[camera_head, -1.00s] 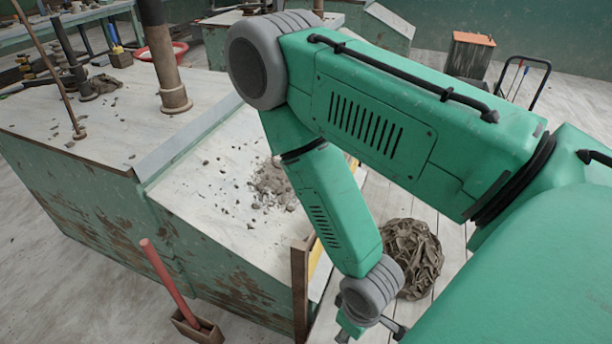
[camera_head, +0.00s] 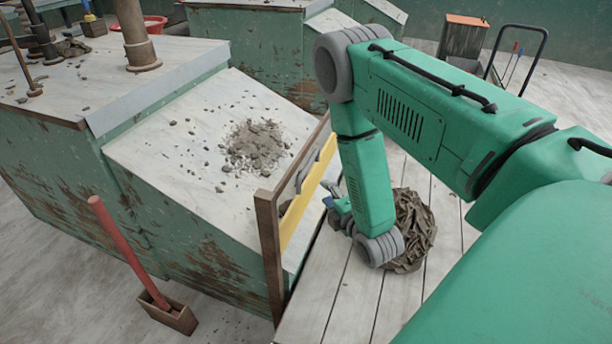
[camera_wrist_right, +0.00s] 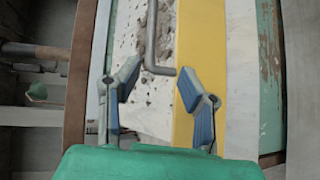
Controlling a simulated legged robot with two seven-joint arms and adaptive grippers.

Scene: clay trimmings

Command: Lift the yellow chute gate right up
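The yellow chute gate (camera_head: 308,196) stands at the low end of the sloping chute, in a frame with a brown wooden post (camera_head: 268,245). In the right wrist view the gate is a yellow band (camera_wrist_right: 200,35), with a bent grey handle (camera_wrist_right: 152,40) beside it. My right gripper (camera_head: 332,198) is close to the gate on its outer side. In the right wrist view the right gripper (camera_wrist_right: 159,82) is open, its blue-padded fingers apart, with the handle's lower bend just ahead between them. I see no contact. My left gripper is not in view.
Grey clay trimmings (camera_head: 255,145) lie on the pale chute (camera_head: 165,155). A red-handled tool in a wooden box (camera_head: 168,315) stands at the front left.

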